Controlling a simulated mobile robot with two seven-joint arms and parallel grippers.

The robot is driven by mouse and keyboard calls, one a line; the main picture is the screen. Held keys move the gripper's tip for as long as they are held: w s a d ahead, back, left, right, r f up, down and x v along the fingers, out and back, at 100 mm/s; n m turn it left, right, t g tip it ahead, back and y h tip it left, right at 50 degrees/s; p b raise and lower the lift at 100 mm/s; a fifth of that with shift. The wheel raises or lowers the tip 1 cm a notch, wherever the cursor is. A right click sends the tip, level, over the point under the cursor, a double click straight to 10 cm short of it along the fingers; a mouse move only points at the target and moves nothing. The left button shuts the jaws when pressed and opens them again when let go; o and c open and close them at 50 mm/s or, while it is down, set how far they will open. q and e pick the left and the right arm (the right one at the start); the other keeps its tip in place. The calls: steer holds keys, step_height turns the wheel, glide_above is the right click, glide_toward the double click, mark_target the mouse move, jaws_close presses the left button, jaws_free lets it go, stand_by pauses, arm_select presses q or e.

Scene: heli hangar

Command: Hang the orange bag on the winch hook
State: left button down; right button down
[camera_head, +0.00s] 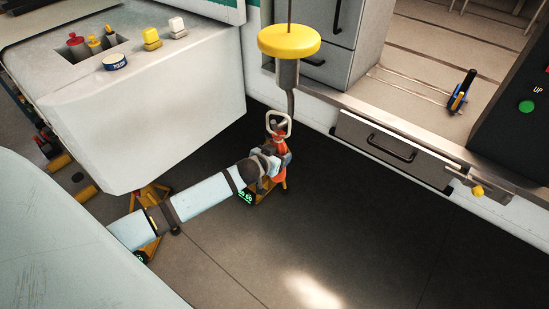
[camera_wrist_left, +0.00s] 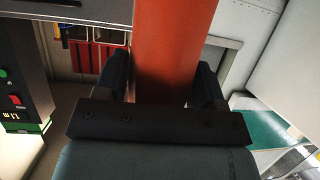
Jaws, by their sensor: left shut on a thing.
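The orange bag (camera_head: 279,144) is upright, with a pale ring (camera_head: 278,124) at its top. My left gripper (camera_head: 283,161) is shut around it, and its lower part is mostly hidden behind the gripper. In the left wrist view the bag (camera_wrist_left: 175,50) is a wide orange strip between both fingers (camera_wrist_left: 163,85). The winch hook (camera_head: 291,102) hangs on a cable under a yellow disc (camera_head: 289,41) and a grey block. Its lower end comes down at the ring's upper right. I cannot tell whether it passes through the ring. My right gripper is not in view.
A white cabinet (camera_head: 160,130) with small coloured items on top stands at left. A drawer (camera_head: 390,150) with a dark handle is at right, below a cabin floor holding a blue and orange tool (camera_head: 461,92). The dark floor (camera_head: 350,220) at lower right is clear.

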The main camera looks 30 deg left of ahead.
arm_select(q)
steer(key=shift+w+f, duration=0.1)
steer(key=shift+w, duration=0.4)
steer(key=shift+w+f+b, duration=0.3)
steer(key=shift+f+b, duration=0.45)
steer(key=shift+f, duration=0.1)
steer(key=shift+w+f+b, duration=0.25)
steer(key=shift+f+b, duration=0.45)
steer(key=shift+f, duration=0.15)
